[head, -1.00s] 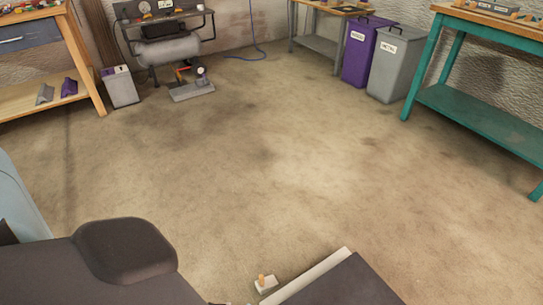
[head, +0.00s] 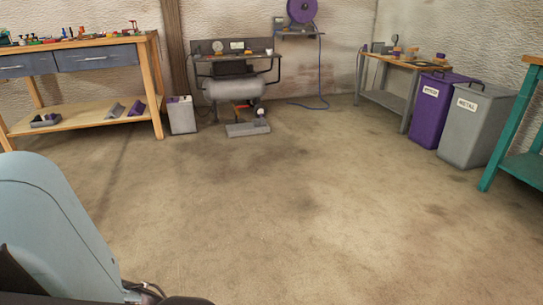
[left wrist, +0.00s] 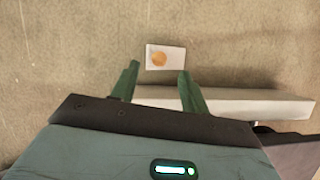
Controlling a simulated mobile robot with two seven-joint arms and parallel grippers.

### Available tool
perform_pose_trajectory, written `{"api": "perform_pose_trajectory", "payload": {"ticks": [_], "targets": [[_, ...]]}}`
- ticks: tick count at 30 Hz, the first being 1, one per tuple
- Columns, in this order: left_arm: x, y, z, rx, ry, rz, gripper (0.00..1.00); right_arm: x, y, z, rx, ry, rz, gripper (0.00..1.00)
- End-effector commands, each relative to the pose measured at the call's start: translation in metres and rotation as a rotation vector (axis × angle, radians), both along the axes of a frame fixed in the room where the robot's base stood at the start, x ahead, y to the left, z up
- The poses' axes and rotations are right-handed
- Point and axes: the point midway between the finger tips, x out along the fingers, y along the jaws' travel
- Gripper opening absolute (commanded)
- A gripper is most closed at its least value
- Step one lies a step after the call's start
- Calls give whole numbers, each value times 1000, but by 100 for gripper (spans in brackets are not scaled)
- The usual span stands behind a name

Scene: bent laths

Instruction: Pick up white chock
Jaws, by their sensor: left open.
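The white chock (left wrist: 178,65) is a small white block with a round orange-tan knob on top. In the left wrist view it lies on the floor just beyond and between the green fingertips of my left gripper (left wrist: 159,69). That gripper is open and empty, with one finger to each side of the chock's near edge. Whether the fingers are level with the chock cannot be told. The chock does not show in the head view now. My right gripper is not in view.
A long pale bar (left wrist: 255,104) runs behind the fingers in the left wrist view. In the head view the floor (head: 270,215) is clear. A wooden bench (head: 85,45), a compressor (head: 235,90), a purple bin (head: 436,110) and a grey bin (head: 470,130) stand farther back.

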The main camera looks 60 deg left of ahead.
Motion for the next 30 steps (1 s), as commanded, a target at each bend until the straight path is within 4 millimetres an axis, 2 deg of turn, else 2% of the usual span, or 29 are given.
{"api": "perform_pose_trajectory", "payload": {"ticks": [4, 14, 24, 30], "targets": [[2, 6, -17, 1, 2, 1, 45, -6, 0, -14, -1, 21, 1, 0], [4, 10, -24, 0, 0, 1, 45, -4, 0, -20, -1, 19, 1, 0], [9, 26, -60, 1, 1, 2, 45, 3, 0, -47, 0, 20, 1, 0], [11, 29, -66, 0, -1, 2, 45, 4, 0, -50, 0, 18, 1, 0]]}}
